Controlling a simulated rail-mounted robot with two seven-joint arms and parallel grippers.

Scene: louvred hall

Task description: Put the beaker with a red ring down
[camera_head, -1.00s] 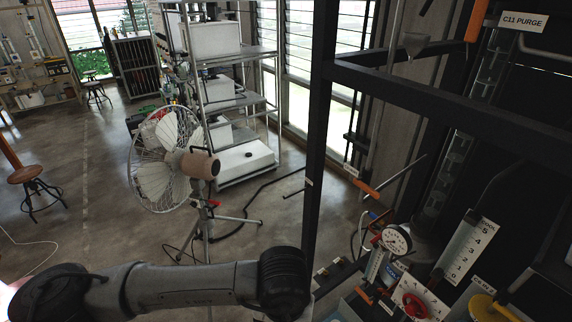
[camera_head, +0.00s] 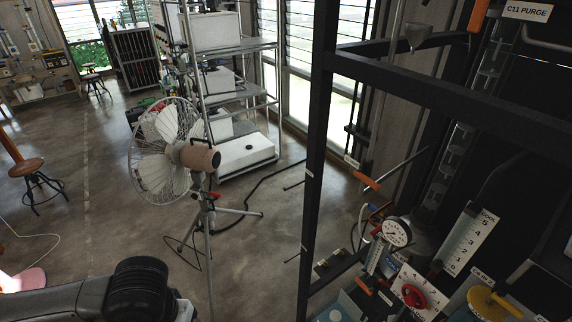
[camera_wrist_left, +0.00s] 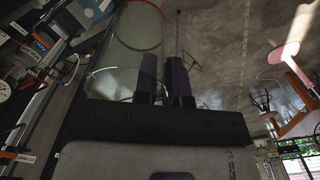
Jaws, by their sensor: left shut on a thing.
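The clear glass beaker with a red ring (camera_wrist_left: 138,40) shows at the top of the left wrist view. Its red ring lies near the upper picture edge. My left gripper (camera_wrist_left: 165,78) is shut on it, with the two dark fingers at the beaker's right side; exactly how they sit on the glass wall is hard to tell. In the head view only part of my left arm shows at the bottom left; its gripper and the beaker are out of that picture. My right gripper shows in neither view.
A dark upright frame (camera_head: 318,150) stands right of centre. Beyond it are a pressure gauge (camera_head: 397,232), a red valve wheel (camera_head: 414,296) and a yellow knob (camera_head: 495,302). A fan (camera_head: 165,155) on a tripod stands ahead. Open floor (camera_head: 100,220) lies to the left.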

